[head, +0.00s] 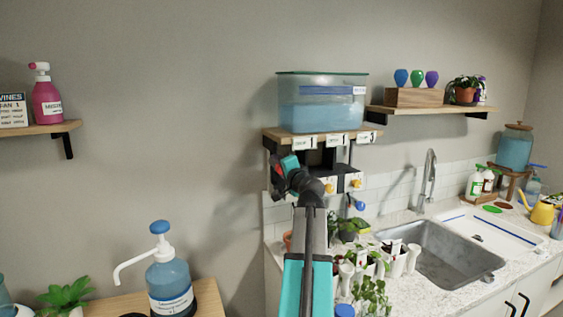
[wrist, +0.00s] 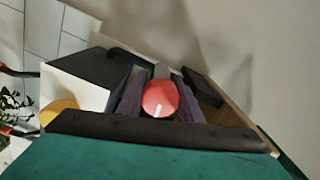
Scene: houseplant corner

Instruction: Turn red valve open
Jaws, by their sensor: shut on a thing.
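The red valve (wrist: 160,98) shows in the wrist view as a round red knob with a short white mark near its lower edge. My gripper (wrist: 158,97) is shut on the red valve, with a dark finger on either side of it. A yellow valve (head: 356,183) and a blue valve (head: 360,206) sit to the right of my gripper in the head view.
A clear water tank (head: 322,115) stands on a wooden shelf (head: 290,137) with numbered tags, above my gripper. Several small potted plants stand on the counter below, left of the sink (head: 440,262). A large pump bottle (head: 170,285) stands at lower left.

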